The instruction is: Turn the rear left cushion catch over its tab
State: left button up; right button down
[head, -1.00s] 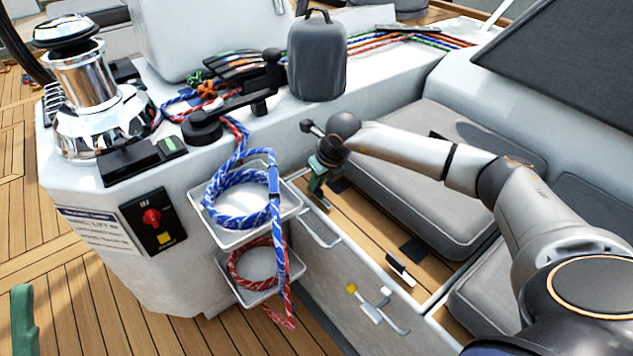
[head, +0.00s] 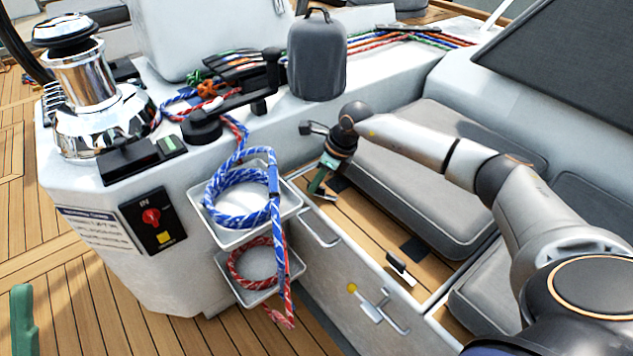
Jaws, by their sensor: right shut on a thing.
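My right gripper (head: 317,190), with green fingers, is at the far left end of the wooden strip, in front of the rear grey cushion (head: 415,190). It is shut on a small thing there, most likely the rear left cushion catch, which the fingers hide. A dark tab (head: 338,184) lies on the wood just right of the fingers. Another catch (head: 401,268), dark and pale, stands nearer on the strip's edge, with its own dark tab (head: 413,249) behind it. One green finger of my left gripper (head: 22,322) shows at the lower left edge; its opening cannot be seen.
The white console with rope trays (head: 262,238) stands left of the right gripper. A winch handle (head: 235,100) and a grey bag (head: 317,60) are above it. A locker front with a latch (head: 380,308) drops below the strip. A second cushion (head: 480,305) is nearer.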

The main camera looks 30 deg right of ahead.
jog(key=n+g+b, duration=0.1)
jog(key=n, duration=0.2)
jog(key=shift+f+y, duration=0.1)
jog(key=shift+y, duration=0.3)
jog(key=n+b, duration=0.1)
jog(key=n, duration=0.1)
jog(key=shift+w+n+g+y, duration=0.1)
jog(key=shift+n+g+y, duration=0.2)
jog(key=shift+g, duration=0.1)
jog(key=n+g+b, duration=0.1)
jog(key=n+b, duration=0.1)
jog(key=shift+n, duration=0.3)
jog(key=shift+n+g+b, duration=0.6)
jog(key=shift+n+b, duration=0.4)
jog(key=shift+n, duration=0.5)
pick_arm(q)
notch_tip(320, 180, down, 7)
jog(key=shift+d, duration=0.4)
jog(key=shift+w, duration=0.1)
pick_arm(e)
jog(key=shift+n, duration=0.3)
pick_arm(q)
jog(key=shift+n, duration=0.3)
pick_arm(e)
jog(key=c, duration=0.9)
grip_release()
